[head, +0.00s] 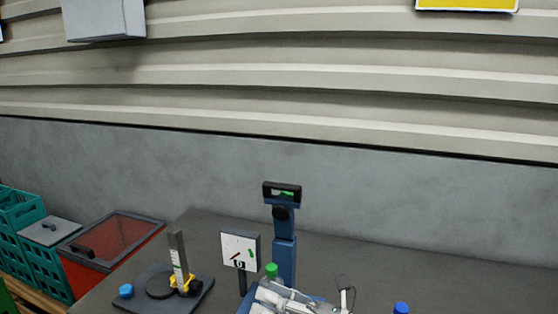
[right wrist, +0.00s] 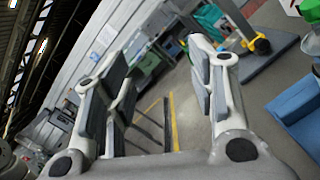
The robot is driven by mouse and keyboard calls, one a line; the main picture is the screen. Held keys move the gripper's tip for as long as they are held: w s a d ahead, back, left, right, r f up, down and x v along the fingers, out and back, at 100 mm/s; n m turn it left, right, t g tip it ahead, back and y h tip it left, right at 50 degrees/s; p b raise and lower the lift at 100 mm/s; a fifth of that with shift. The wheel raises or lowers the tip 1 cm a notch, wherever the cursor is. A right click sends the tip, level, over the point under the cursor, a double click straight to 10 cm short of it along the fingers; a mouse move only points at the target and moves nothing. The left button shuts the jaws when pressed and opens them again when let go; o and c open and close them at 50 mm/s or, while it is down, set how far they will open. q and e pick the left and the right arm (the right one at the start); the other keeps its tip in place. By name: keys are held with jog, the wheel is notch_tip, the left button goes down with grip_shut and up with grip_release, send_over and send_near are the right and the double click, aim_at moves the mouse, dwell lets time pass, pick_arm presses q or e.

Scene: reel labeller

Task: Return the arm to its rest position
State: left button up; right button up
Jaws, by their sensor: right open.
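My right gripper (head: 296,301) shows at the bottom of the head view, in front of a blue stand (head: 284,255) with a black head. In the right wrist view, the right gripper (right wrist: 160,72) is open, its two fingers wide apart with nothing between them. The dark base plate (head: 196,303) carries a grey upright post (head: 177,252), a black disc and a yellow part; it stands left of the gripper. My left gripper is in neither view.
A white panel (head: 240,252) with red and green marks stands left of the blue stand. A green cap (head: 271,269) shows close behind my right gripper, and a blue cap (head: 401,308) to its right. A red lidded bin (head: 85,281) and teal crates (head: 38,262) are at left.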

jog(key=w+d+m+t+h, duration=0.3)
jog(key=d+m+t+h, duration=0.7)
jog(key=m, duration=1)
jog(key=s+d+f+m+g+h, duration=0.2)
jog(key=s+d+f+m+h, duration=0.15)
jog(key=f+m, duration=0.35)
jog(key=s+d+f+m+g+h, duration=0.2)
jog(key=d+f+m+h, duration=0.25)
jog(key=f+m, duration=0.2)
jog(key=s+d+f+m+g, duration=0.25)
jog(key=s+f+g, duration=0.3)
jog(key=s, duration=0.55)
jog(key=s+d+f+m+g, duration=0.1)
jog(key=s+f+m+g, duration=0.4)
jog(key=s, duration=0.5)
notch_tip(320, 180, down, 30)
jog(key=s+n+g+b, duration=0.1)
jog(key=s+b, duration=0.1)
jog(key=s, duration=0.1)
jog(key=s+d+f+g, duration=0.1)
jog(key=s+d+f, duration=0.2)
jog(key=s+f, duration=1.3)
jog(key=shift+f+b, duration=0.15)
jog(key=shift+b, duration=0.2)
